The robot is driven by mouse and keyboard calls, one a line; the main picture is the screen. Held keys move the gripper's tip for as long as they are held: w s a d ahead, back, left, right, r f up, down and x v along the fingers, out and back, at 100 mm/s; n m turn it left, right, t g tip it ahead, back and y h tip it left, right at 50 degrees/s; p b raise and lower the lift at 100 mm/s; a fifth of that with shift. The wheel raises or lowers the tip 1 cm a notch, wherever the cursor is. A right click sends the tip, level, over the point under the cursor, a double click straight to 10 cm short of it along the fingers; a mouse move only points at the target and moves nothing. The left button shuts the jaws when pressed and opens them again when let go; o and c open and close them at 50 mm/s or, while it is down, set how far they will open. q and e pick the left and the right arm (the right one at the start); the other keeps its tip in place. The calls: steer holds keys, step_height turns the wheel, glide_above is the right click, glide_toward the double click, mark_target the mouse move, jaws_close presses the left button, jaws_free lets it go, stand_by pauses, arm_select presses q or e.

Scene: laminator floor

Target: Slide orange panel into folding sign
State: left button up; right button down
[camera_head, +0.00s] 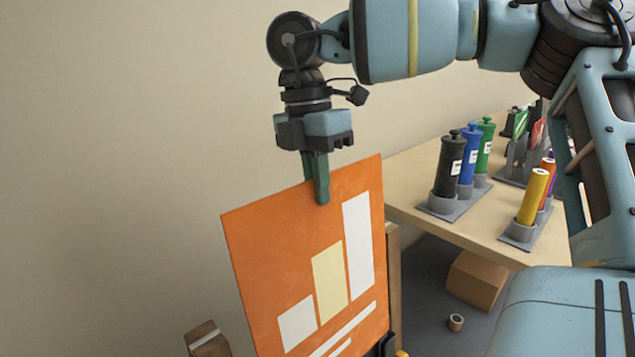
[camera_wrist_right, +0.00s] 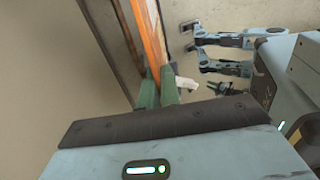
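The orange panel (camera_head: 275,235), printed with white and cream bars, stands upright and slightly tilted in the head view. My right gripper (camera_head: 318,190) is shut on its top edge from above, one finger showing on the printed face. In the right wrist view, the panel (camera_wrist_right: 150,45) runs as a thin orange strip up to the green fingertips (camera_wrist_right: 160,88). A wooden upright (camera_head: 393,280), apparently part of the folding sign, shows behind the panel's right edge. I cannot tell whether the panel's lower end sits in the sign. My left gripper is not identifiable.
A wooden table (camera_head: 470,225) at right holds black (camera_head: 450,165), blue and green cylinders, and a yellow one (camera_head: 533,197), in grey holders. A cardboard box (camera_head: 475,280) and a small roll (camera_head: 456,322) lie on the floor below. A brown wooden piece (camera_head: 205,340) shows at lower left.

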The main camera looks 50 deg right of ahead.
arm_select(q)
steer(key=shift+f, duration=0.1)
arm_select(e)
steer(key=shift+f, duration=0.15)
arm_select(q)
steer(key=shift+w, duration=0.25)
